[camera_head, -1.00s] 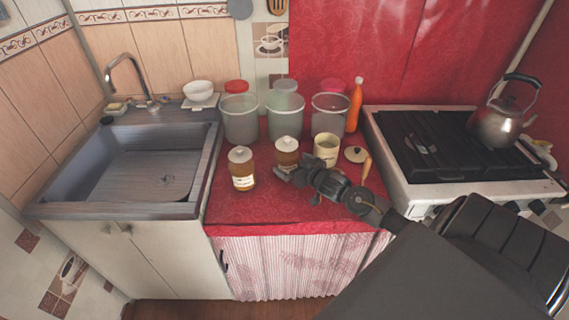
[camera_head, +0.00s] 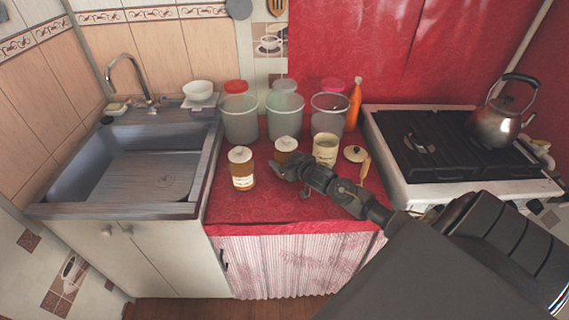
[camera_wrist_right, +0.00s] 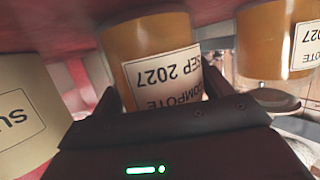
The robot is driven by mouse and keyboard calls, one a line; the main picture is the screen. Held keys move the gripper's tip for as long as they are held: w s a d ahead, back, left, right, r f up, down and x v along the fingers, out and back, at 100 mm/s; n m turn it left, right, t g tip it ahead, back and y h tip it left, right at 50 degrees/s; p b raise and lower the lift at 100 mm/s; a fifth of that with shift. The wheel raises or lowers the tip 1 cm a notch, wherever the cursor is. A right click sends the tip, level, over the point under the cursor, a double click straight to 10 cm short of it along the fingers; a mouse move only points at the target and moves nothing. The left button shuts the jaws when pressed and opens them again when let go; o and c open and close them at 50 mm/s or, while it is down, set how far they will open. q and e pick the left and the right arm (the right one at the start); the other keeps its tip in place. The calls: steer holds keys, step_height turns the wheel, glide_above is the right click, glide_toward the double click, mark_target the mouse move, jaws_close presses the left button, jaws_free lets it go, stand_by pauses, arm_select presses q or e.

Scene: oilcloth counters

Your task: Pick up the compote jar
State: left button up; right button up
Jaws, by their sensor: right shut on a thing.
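The compote jar (camera_head: 287,157), amber with a pale lid, stands on the red counter. Its label "COMPOTE SEP 2027" shows upside down in the right wrist view (camera_wrist_right: 152,55). My right gripper (camera_head: 277,170) is shut on this jar and hides its lower part in the head view. A second amber jar with a pale lid and a label (camera_head: 242,170) stands to the left, also in the right wrist view (camera_wrist_right: 275,45). I cannot tell whether the held jar is clear of the counter. My left gripper is not in view.
Clear containers (camera_head: 285,117) and an orange bottle (camera_head: 354,105) stand behind. A sink (camera_head: 150,170) is left, a stove (camera_head: 450,150) right. The counter front is clear.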

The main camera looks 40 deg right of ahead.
mark_target(285, 151)
steer(key=c, duration=0.5)
steer(key=shift+r, duration=0.1)
steer(key=shift+c, duration=0.6)
steer(key=shift+w+r, duration=0.1)
steer(key=shift+r, duration=0.4)
step_height(285, 151, up, 3)
steer(key=shift+a+f+b, duration=0.1)
steer(key=shift+f+b, duration=0.1)
steer(key=shift+b, duration=0.1)
steer(key=s+a+r+p, duration=0.2)
steer(key=s+a+r, duration=0.2)
steer(key=r, duration=0.3)
steer(key=s+a+r+p, duration=0.2)
steer(key=s+a+r, duration=0.3)
steer(key=a+r, duration=0.1)
steer(key=shift+s+r+p, duration=0.25)
steer(key=shift+r+p, duration=0.15)
steer(key=shift+r, duration=0.3)
steer(key=shift+a, duration=0.1)
